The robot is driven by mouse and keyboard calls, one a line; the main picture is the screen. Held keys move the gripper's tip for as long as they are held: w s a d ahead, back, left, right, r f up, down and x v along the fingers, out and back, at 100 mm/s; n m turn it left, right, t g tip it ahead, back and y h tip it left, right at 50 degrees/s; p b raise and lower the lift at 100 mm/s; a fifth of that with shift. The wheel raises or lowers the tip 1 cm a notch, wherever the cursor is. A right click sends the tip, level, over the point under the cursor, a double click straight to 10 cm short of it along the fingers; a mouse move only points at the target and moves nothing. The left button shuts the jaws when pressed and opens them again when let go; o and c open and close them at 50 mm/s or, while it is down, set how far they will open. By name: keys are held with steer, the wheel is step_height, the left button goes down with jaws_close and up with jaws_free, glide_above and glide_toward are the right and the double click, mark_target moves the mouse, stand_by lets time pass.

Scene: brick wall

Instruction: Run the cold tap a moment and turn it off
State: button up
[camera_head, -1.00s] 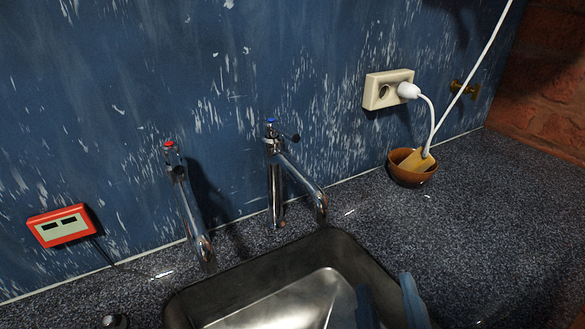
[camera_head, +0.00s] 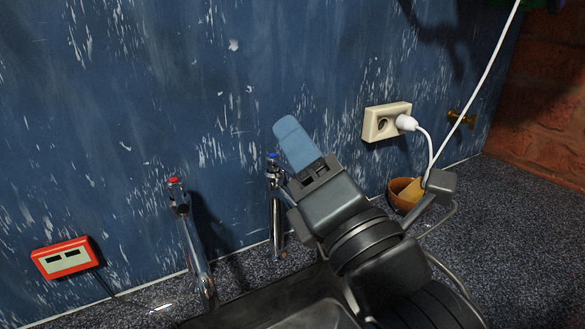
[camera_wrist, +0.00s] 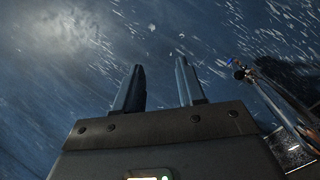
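The cold tap (camera_head: 276,215) is a chrome pillar with a blue cap, standing behind the sink against the blue wall. The cold tap (camera_wrist: 280,100) shows at the right there, outside the fingers. I cannot tell whether water runs.
The hot tap (camera_head: 187,245) with a red cap stands to the left. A red device (camera_head: 64,258) is at the far left. A socket (camera_head: 385,122) with a white plug and cord, and a brown bowl (camera_head: 400,192), are to the right. The sink (camera_head: 270,300) is partly covered by my arm.

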steer(key=n, duration=0.3)
steer(key=n+g, duration=0.4)
steer(key=n, duration=0.6)
glide_toward(292, 172)
steer(key=shift+w+a+r+h+p, duration=0.15)
steer(key=shift+w+a+r+p, duration=0.15)
steer(key=shift+w+a, duration=0.25)
steer(key=shift+w+a+r+h+p, duration=0.15)
steer(key=shift+w+a+r, duration=0.15)
steer(key=shift+w+a, duration=0.25)
steer(key=shift+w+d+f+n, duration=0.2)
steer(key=shift+d+f+n, duration=0.1)
steer(key=shift+f, duration=0.2)
steer(key=shift+p+x, duration=1.45)
steer(key=shift+x, duration=2.35)
steer(key=shift+f, duration=0.15)
jaws_close()
